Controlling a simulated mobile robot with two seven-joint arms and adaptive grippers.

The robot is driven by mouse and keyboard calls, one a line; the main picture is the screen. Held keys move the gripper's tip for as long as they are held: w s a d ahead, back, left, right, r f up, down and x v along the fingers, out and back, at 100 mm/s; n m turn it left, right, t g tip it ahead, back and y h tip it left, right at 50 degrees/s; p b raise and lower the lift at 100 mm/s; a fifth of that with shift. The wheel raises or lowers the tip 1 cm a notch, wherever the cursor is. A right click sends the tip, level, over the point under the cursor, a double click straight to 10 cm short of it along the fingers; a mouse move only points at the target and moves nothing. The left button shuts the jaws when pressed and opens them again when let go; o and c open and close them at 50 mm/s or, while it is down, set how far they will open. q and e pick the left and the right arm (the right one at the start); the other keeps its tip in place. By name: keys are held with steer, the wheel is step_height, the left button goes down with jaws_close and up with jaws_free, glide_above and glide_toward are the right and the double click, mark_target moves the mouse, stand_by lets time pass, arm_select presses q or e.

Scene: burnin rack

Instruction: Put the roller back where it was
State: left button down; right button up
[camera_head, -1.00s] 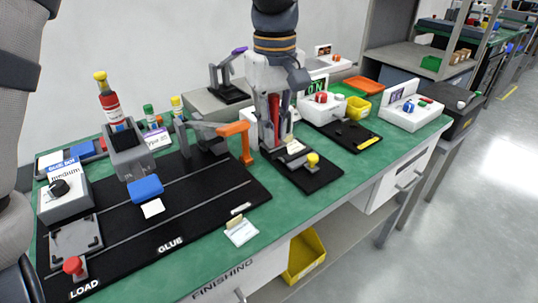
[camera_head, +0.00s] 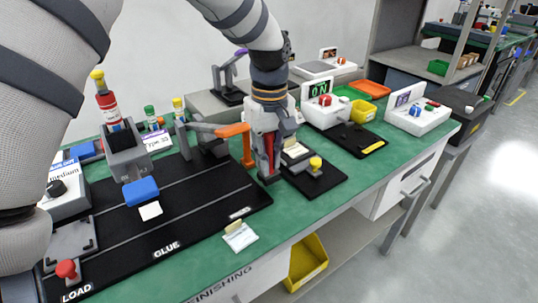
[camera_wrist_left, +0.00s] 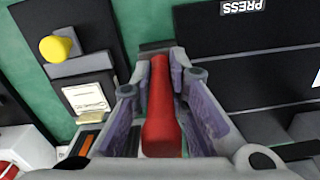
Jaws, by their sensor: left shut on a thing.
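The roller shows as a red handle (camera_wrist_left: 162,105) between the fingers in the left wrist view, and as a narrow red strip in the head view (camera_head: 269,143). The roller's lower end is mostly hidden by the fingers. I cannot tell whether it touches the surface. My right gripper is not in view.
A black mat with GLUE and LOAD labels (camera_head: 185,222) fills the bench's left front. A small holder with a card (camera_head: 239,237) stands near the front edge. Green bench top (camera_head: 290,222) is clear at the front.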

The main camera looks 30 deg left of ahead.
arm_select(q)
steer(key=shift+f, duration=0.25)
steer(key=c, duration=1.6)
jaws_free()
steer(key=shift+o, duration=0.2)
step_height(320, 180, up, 13)
steer(key=shift+r, duration=0.1)
